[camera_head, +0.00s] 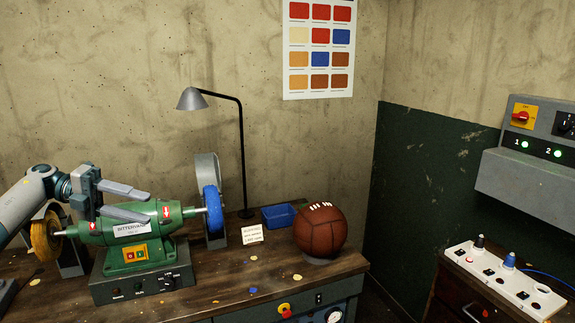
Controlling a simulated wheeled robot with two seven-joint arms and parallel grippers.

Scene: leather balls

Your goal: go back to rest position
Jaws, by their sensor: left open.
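My left gripper (148,206) comes in from the left and hangs in front of the green grinding machine (135,234). Its two grey fingers are apart with nothing between them. A brown leather ball (320,229) with white laces rests on a small grey stand (321,261) near the right end of the workbench (245,287). The gripper is well to the left of the ball. My right gripper is not in view.
The machine carries a yellow wheel (46,237) and a blue wheel (213,209). A desk lamp (192,99), a blue tray (279,216) and a small sign (252,234) stand behind. A white control strip (503,279) lies at right. The bench front is mostly clear.

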